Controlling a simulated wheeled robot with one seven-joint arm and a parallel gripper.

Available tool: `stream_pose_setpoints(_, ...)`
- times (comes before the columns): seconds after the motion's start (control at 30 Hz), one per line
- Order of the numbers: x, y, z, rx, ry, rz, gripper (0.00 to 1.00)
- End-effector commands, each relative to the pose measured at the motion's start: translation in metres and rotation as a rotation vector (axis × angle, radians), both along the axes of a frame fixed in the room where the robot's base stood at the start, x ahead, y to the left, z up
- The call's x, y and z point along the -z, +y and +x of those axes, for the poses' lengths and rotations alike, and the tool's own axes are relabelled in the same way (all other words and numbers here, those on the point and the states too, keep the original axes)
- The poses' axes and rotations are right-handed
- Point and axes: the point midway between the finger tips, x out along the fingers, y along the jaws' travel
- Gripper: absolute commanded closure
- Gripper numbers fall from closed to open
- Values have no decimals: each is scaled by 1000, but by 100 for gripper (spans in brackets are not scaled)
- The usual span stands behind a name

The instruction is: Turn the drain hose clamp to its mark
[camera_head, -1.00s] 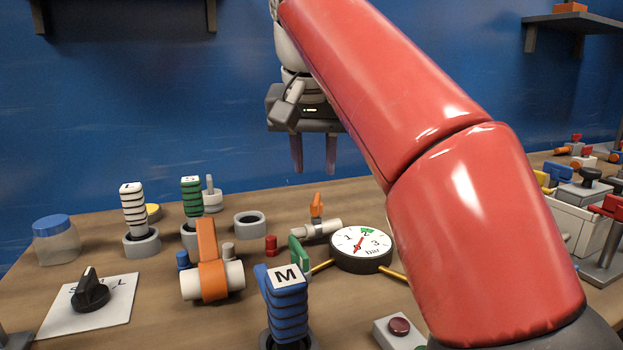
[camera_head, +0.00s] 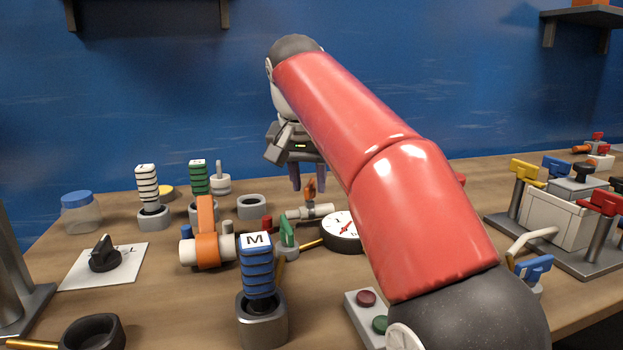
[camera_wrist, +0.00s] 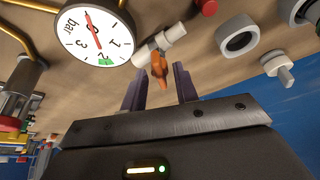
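A small white pipe piece (camera_head: 318,211) with an upright orange lever (camera_head: 309,187) lies on the table beside the gauge. In the wrist view the orange lever (camera_wrist: 160,68) stands out from the white pipe (camera_wrist: 165,42). I take this for the drain hose clamp; I cannot make out a mark on it. My gripper (camera_head: 308,184) points down above it. In the wrist view the two fingers of my gripper (camera_wrist: 159,84) are apart, with the lever appearing in the gap near the tips. I cannot tell whether they touch it.
A pressure gauge (camera_head: 343,228) stands close by, also in the wrist view (camera_wrist: 93,35). A grey ring (camera_head: 251,206), a red cap (camera_head: 267,224) and a green lever (camera_head: 287,233) are near. A larger orange band (camera_head: 207,235) sits around a white pipe (camera_head: 188,250).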

Motion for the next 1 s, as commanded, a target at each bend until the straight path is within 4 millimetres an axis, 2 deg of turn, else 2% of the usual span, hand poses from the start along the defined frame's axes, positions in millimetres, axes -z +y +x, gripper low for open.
stream_pose_setpoints(0.03,0,0,0,0,0,0,77)
stream_pose_setpoints(0.2,0,0,0,0,0,0,99)
stream_pose_setpoints(0.23,0,0,0,0,0,0,100)
stream_pose_setpoints(0.67,-1,-1,-1,-53,-1,0,100)
stream_pose_setpoints(1.0,-1,-5,0,-295,-1,2,100)
